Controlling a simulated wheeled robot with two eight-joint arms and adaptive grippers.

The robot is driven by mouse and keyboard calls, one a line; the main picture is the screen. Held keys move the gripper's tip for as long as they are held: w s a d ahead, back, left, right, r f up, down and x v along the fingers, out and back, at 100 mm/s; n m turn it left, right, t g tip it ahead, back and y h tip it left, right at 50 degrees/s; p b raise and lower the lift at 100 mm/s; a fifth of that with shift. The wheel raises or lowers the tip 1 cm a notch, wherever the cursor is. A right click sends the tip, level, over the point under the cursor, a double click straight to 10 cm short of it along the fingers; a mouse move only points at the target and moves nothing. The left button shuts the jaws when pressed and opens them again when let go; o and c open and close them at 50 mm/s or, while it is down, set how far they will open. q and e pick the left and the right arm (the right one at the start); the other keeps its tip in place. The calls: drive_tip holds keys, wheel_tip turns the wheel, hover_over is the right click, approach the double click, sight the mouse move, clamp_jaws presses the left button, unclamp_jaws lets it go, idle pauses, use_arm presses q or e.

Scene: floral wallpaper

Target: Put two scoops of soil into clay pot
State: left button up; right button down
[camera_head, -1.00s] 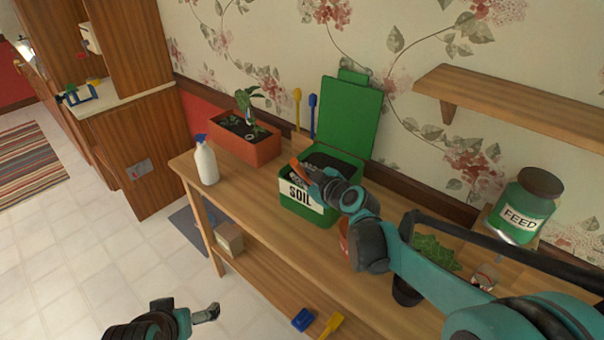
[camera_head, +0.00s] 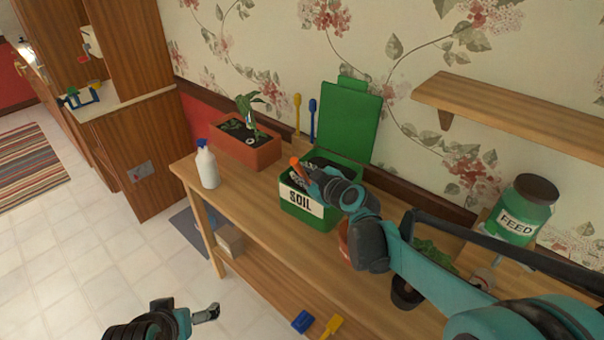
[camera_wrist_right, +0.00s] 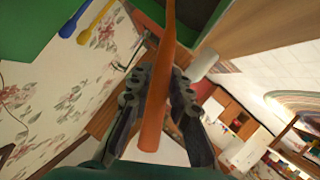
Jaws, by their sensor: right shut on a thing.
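The green soil box (camera_head: 294,212) stands open on the wooden bench, with dark soil inside and its lid up behind. My right gripper (camera_head: 307,176) is over the box's opening. It is shut on an orange tool handle (camera_head: 298,163); the handle (camera_wrist_right: 157,100) also shows between both fingers in the right wrist view. The tool's far end is hidden, so I cannot tell whether it carries soil. A reddish pot (camera_head: 344,241), possibly the clay pot, is mostly hidden behind my right arm. My left gripper (camera_head: 207,313) is low at the front, away from the bench; its jaw opening is unclear.
A planter (camera_head: 258,155) and a white spray bottle (camera_head: 207,167) stand left of the box. A green FEED jar (camera_head: 521,212), a leafy plant (camera_head: 437,256) and a dark pot (camera_head: 404,295) are at the right. A wall shelf (camera_head: 520,110) hangs above. Blue and yellow tools lie low.

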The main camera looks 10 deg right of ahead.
sight(294, 161)
drive_tip(key=shift+r+p, duration=3.35)
drive_tip(key=shift+r, duration=0.9)
